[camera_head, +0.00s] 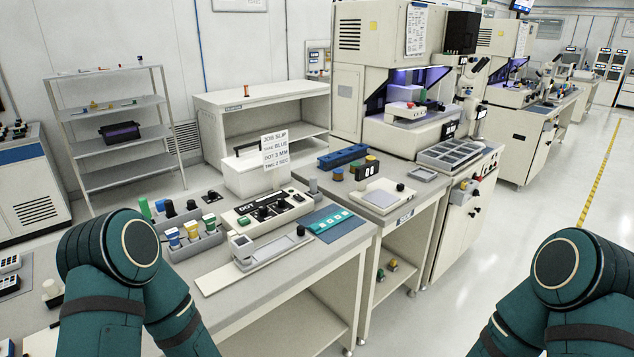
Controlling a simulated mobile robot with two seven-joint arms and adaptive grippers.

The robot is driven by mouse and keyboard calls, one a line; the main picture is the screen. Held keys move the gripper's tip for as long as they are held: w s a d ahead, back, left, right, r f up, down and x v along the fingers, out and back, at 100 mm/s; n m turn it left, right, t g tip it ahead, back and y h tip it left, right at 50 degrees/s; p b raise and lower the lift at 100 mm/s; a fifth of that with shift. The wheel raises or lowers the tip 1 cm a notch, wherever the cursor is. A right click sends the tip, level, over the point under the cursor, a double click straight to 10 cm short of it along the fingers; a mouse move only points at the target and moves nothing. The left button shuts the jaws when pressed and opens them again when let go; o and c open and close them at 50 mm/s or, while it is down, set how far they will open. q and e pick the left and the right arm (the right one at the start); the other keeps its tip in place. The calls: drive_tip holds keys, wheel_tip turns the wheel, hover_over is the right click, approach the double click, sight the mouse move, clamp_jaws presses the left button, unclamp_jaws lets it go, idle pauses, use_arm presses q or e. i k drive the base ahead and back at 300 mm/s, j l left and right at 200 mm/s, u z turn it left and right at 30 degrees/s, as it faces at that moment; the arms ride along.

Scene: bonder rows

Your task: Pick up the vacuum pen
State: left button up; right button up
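I cannot pick out the vacuum pen with certainty. Several small slim items (97,107) lie on a shelf of the rack at the left, too small to tell apart. The near workbench (300,285) carries a beige box marked DOT (262,211), a teal mat (330,221) and a flat beige fixture (255,258). My two teal arms show at the lower left and lower right corners. Both grippers are out of view, so their state and what they hold are hidden.
A second bench (405,210) with a blue rack (343,156) and a large machine (390,60) stand behind. The floor (490,250) at the right is open.

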sight(313, 178)
drive_tip(key=i+l+u, duration=0.1)
drive_tip(key=i+l, duration=0.2)
drive_tip(key=l, duration=0.15)
drive_tip(key=i+l+u, duration=0.1)
drive_tip(key=i+l, duration=0.2)
drive_tip(key=l, duration=0.15)
